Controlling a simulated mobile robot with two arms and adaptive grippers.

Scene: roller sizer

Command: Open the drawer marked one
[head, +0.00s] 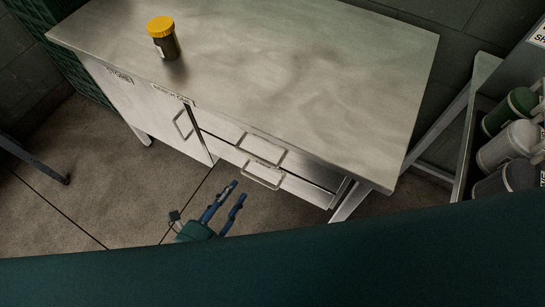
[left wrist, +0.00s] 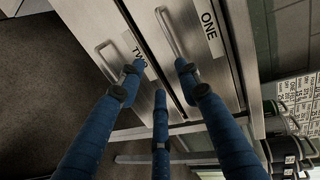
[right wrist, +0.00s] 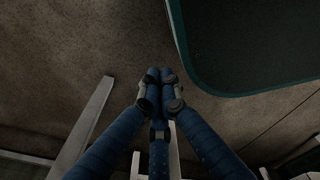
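Drawer one, with a steel front and a ONE label (left wrist: 208,26), shows in the left wrist view; its bar handle (left wrist: 172,35) lies left of the label. Drawer two, with its own handle (left wrist: 107,60) and a TWO label (left wrist: 136,48) partly behind a finger, lies beside it. In the head view the upper handle (head: 262,150) and lower handle (head: 262,176) show on the bench front. My left gripper (head: 238,190) is open and empty, below and in front of the handles. My right gripper (right wrist: 160,76) has its fingertips together, empty, over the floor; the head view does not show it.
The steel bench top (head: 330,70) carries a yellow-lidded jar (head: 163,38). A cupboard door with a handle (head: 183,125) is left of the drawers. A rack with bottles (head: 508,145) stands at the right. Open floor (head: 110,190) lies in front of the bench.

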